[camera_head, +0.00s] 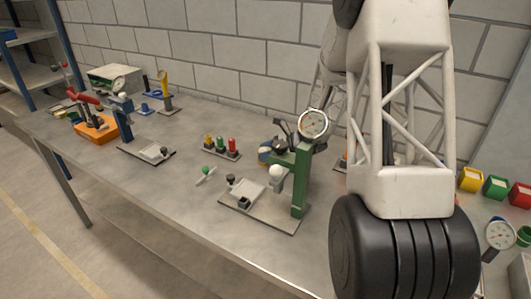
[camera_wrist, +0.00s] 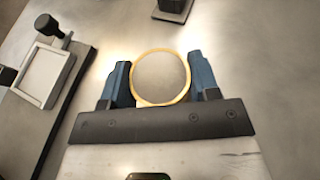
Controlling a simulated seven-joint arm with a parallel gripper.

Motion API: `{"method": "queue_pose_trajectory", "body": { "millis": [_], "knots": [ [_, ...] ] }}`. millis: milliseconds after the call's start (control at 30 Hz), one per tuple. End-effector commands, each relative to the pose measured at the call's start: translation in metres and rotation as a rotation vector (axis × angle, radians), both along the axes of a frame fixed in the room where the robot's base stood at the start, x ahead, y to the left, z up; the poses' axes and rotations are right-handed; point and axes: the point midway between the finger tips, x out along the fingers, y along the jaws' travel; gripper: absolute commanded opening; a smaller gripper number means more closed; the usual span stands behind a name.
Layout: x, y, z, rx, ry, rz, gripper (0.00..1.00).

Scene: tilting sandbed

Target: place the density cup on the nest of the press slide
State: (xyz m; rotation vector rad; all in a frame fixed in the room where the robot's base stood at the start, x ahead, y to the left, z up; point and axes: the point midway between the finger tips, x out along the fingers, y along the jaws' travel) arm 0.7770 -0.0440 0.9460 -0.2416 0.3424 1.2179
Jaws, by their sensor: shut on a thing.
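The density cup (camera_wrist: 160,80) shows in the wrist view as a round grey face with a yellow-orange rim. My gripper (camera_wrist: 158,63) has its two blue fingers on either side of it and is shut on it. In the head view the gripper end is small and partly hidden behind the green press (camera_head: 301,180); a blue and yellow patch (camera_head: 264,155) shows there. A pale slide plate (camera_head: 247,190) with a black knob lies on the green press's base. A pale square frame with a black knob (camera_wrist: 44,77) lies left of the cup in the wrist view.
A blue press (camera_head: 124,105) with its own pale plate (camera_head: 152,152) stands farther left. A rack of coloured bottles (camera_head: 220,146) and a small green-ended tool (camera_head: 206,173) lie between. My large arm links cover the right side. The bench front is clear at left.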

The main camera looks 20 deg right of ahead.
Motion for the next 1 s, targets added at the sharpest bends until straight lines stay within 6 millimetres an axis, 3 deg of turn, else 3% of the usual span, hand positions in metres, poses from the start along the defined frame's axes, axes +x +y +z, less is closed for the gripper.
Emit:
{"method": "queue_pose_trajectory", "body": {
  "millis": [233,267,400,800,1000],
  "knots": [
    [0.0,0.0,-0.003,0.0,0.0,0.0,0.26],
    [0.0,0.0,-0.003,0.0,0.0,0.0,0.59],
    [0.0,0.0,-0.003,0.0,0.0,0.0,0.8],
    [0.0,0.0,0.001,0.0,-0.001,0.0,0.81],
    [-0.004,-0.013,0.006,-0.001,-0.002,-0.001,0.81]
  ]
}}
